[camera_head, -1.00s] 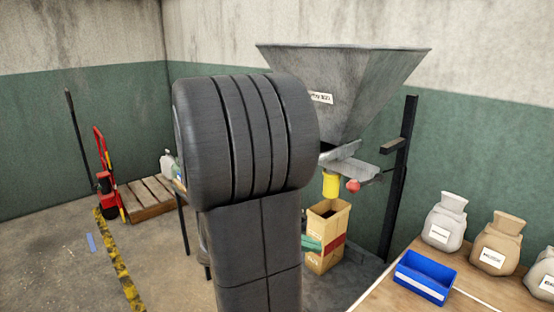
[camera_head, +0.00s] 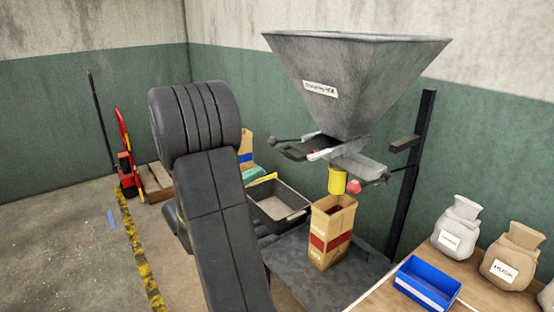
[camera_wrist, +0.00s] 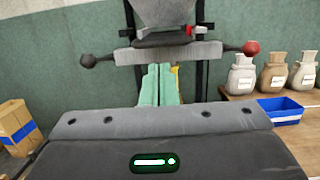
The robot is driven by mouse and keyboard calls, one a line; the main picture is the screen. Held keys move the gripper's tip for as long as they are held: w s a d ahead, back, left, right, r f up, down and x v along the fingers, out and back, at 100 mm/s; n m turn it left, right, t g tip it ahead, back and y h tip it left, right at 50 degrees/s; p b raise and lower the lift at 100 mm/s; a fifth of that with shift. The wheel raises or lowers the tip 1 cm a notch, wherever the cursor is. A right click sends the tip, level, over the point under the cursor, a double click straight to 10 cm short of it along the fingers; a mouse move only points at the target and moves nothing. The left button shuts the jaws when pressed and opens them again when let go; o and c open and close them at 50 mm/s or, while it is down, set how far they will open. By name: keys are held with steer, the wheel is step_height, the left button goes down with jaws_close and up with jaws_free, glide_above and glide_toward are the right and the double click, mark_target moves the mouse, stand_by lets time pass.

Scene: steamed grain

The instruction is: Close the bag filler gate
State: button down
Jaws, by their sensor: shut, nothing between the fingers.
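The bag filler is a grey metal hopper (camera_head: 350,85) with a white label; its lower part also shows in the wrist view (camera_wrist: 168,12). Below its mouth is the slide gate area (camera_head: 340,155), with a dark knob on a rod (camera_head: 273,141) to the left and a red ball knob (camera_head: 354,187) to the right. In the wrist view the dark knob (camera_wrist: 87,61) and red knob (camera_wrist: 251,48) flank a grey crossbar. My gripper (camera_wrist: 161,72) has its pale green fingers together, empty, in front of the crossbar's middle; contact cannot be told.
A yellow spout (camera_head: 337,181) hangs over an open paper bag with a red band (camera_head: 331,240). A dark post (camera_head: 411,170) stands at right. A wooden table (camera_head: 440,265) holds a blue bin (camera_head: 426,283) and sacks. A grey tray (camera_head: 277,208) lies behind my arm.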

mark_target(290, 155)
steer(key=p+x, duration=0.1)
steer(key=x, duration=0.7)
steer(key=shift+p, duration=0.3)
steer(key=shift+d, duration=0.1)
steer(key=x, duration=0.4)
steer(key=shift+w+d+f, duration=0.15)
steer(key=shift+d+f, duration=0.05)
steer(key=shift+f, duration=0.15)
steer(key=shift+r, duration=0.2)
steer(key=shift+a+f+b, duration=0.1)
steer(key=shift+a+b, duration=0.05)
steer(key=shift+b, duration=0.2)
steer(key=b+v, duration=0.2)
steer(key=v, duration=1.2)
steer(key=shift+b, duration=0.4)
